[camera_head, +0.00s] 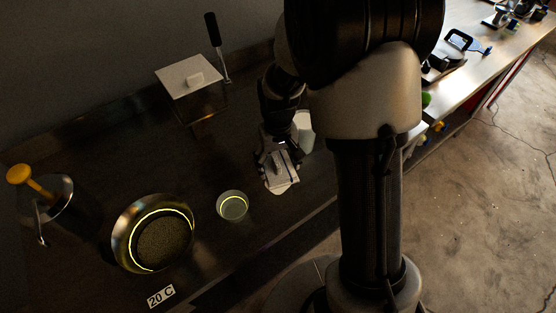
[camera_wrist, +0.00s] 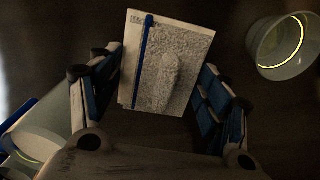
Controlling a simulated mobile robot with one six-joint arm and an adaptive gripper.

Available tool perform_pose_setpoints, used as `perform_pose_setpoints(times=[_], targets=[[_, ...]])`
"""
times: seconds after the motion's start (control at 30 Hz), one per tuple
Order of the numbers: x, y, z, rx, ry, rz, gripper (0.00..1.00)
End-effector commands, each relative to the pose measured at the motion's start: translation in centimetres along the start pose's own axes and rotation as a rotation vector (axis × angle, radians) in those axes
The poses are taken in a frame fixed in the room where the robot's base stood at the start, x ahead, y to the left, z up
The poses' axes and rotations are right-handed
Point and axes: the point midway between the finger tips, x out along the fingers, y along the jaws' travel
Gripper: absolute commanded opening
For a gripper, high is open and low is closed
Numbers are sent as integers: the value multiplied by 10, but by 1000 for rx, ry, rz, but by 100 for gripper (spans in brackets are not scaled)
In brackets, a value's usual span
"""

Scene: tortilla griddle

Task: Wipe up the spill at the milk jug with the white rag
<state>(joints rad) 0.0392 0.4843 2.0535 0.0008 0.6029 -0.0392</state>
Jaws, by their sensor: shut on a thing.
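The white rag (camera_head: 284,184) is a pale cloth with a raised ridge, under my gripper (camera_head: 278,164) near the middle of the dark counter. In the wrist view the rag (camera_wrist: 187,52) shows a blue stripe and a white edge with lettering, between my two fingers. My gripper is shut on the rag. A pale container, probably the milk jug (camera_head: 304,124), stands just behind my gripper, partly hidden by it. A translucent vessel, perhaps the same jug, shows at the lower left of the wrist view (camera_wrist: 32,143). I cannot make out the spill.
A clear cup (camera_head: 232,206) stands left of the rag, with a round pan (camera_head: 122,240) farther left. A metal press (camera_head: 62,190) with a yellow knob is at far left. A white-lidded box (camera_head: 189,78) stands at the back. A "20 C" label (camera_head: 161,296) lies in front.

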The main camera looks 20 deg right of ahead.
Motion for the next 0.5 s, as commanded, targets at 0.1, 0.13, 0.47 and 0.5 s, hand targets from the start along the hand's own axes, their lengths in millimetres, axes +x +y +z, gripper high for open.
perform_pose_setpoints(times=[0.1, 0.13, 0.47, 0.5], targets=[[-1, 0, 0, 0, 0, 0, 50], [-2, 0, 0, 0, 0, 0, 50], [20, 0, 0, 0, -2, 0, 50], [25, 0, 1, 0, -2, 0, 50]])
